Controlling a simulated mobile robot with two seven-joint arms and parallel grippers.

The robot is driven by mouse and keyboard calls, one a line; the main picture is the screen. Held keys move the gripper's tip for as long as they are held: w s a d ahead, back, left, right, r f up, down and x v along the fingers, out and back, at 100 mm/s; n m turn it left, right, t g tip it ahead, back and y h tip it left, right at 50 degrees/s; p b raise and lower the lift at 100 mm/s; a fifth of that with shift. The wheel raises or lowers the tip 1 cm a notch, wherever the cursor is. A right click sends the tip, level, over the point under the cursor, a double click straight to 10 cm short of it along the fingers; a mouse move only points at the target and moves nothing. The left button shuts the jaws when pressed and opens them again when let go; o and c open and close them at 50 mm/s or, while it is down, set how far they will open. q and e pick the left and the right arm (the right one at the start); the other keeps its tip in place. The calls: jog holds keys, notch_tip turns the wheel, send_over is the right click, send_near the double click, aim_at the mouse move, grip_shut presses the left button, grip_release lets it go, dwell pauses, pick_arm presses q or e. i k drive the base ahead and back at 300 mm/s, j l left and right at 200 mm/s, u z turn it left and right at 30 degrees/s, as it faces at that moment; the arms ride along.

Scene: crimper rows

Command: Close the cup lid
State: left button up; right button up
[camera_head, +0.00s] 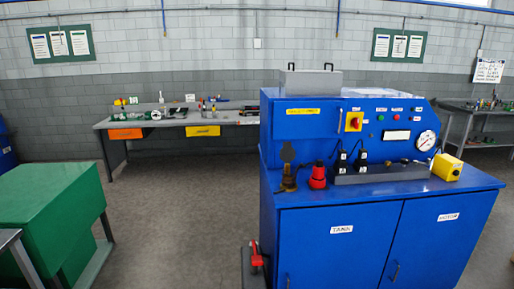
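On the left of the blue machine's worktop stands a small dark brass-brown fitting (289,178) with a flat dark plate rising upright at its back. It may be the cup with its lid standing open, but it is too small to tell. A red cup-shaped piece (318,176) with a dark top stands just right of it, apart from it. Neither of my grippers is in view.
The blue machine (340,235) carries a grey block (380,175) with two black handles, a yellow box (447,167) and a gauge. A green cabinet (45,210) stands left. A workbench (180,119) lines the back wall. Grey floor (180,220) between them is clear.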

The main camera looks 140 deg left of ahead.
aim_at(287, 153)
jog(key=u, duration=4.35)
jog(key=i+j, duration=0.9)
jog(key=j, duration=0.2)
jog(key=i+j+z, duration=0.1)
jog(key=i+j, duration=0.35)
